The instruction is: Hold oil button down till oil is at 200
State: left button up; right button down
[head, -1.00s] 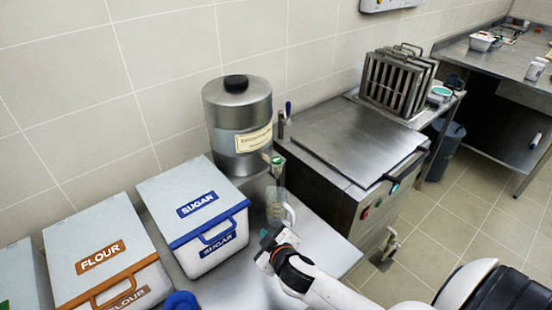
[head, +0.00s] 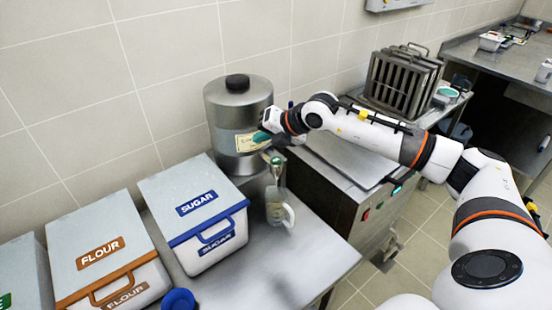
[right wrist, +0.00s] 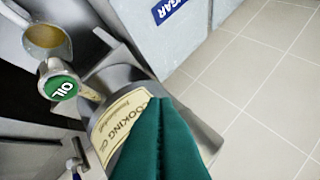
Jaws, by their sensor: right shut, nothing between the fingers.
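A steel cooking oil dispenser (head: 240,105) stands against the wall, and its label (right wrist: 118,122) shows in the right wrist view. The green round OIL button (right wrist: 62,88) is on its tap, also visible in the head view (head: 277,161). A clear jug (head: 279,209) stands under the tap. From above, the jug (right wrist: 47,38) shows something yellowish inside, but its level cannot be read. My right gripper (head: 261,137) is shut and empty, its green fingers (right wrist: 162,110) in front of the dispenser's label, above and apart from the button. My left gripper is out of view.
Sugar (head: 193,207) and flour (head: 105,252) bins stand left of the dispenser. A steel fryer (head: 345,165) with a closed lid is on the right, under my right arm. The steel counter (head: 315,246) is bare right of the jug. A blue object (head: 179,300) is at the bottom edge.

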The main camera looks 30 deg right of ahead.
jog(key=d+r+h, duration=0.1)
jog(key=d+h, duration=0.1)
jog(key=d, duration=0.4)
jog(key=shift+r+m+h, duration=0.25)
jog(key=shift+m+h, duration=0.15)
jog(key=shift+a, duration=0.1)
jog(key=b, duration=0.1)
send_over(280, 162)
notch_tip(280, 162, down, 6)
jog(key=shift+r, duration=0.1)
notch_tip(280, 162, down, 2)
jog(key=shift+f+b, duration=0.15)
jog(key=shift+b, duration=1.1)
jog(key=shift+f+b, duration=0.4)
jog(key=shift+b, duration=0.1)
jog(key=shift+f+b, duration=0.4)
jog(key=shift+b, duration=0.4)
